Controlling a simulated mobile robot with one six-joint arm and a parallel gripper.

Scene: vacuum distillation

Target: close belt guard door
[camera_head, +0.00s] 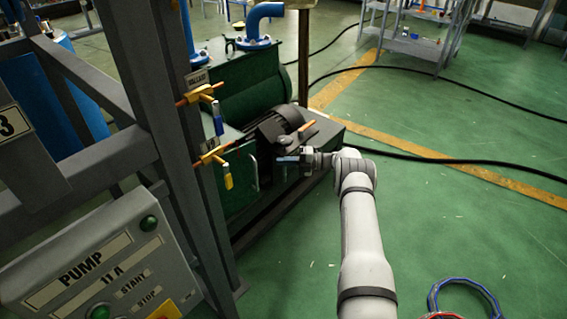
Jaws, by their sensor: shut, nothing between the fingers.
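The green pump housing (262,85) stands on a dark base on the floor, left of centre. A green panel that looks like the belt guard door (238,182), with a thin pale handle, stands at its near side. A dark gap shows just right of the panel. My gripper (282,160) is at this gap, right of the handle, shut and empty. Whether it touches the panel, I cannot tell. The panel's left side is partly hidden behind the grey frame post and the valves.
A pump control box (105,270) is at lower left. A vertical pipe (304,50) rises behind my gripper. Black cables (455,161) cross the otherwise open green floor at right.

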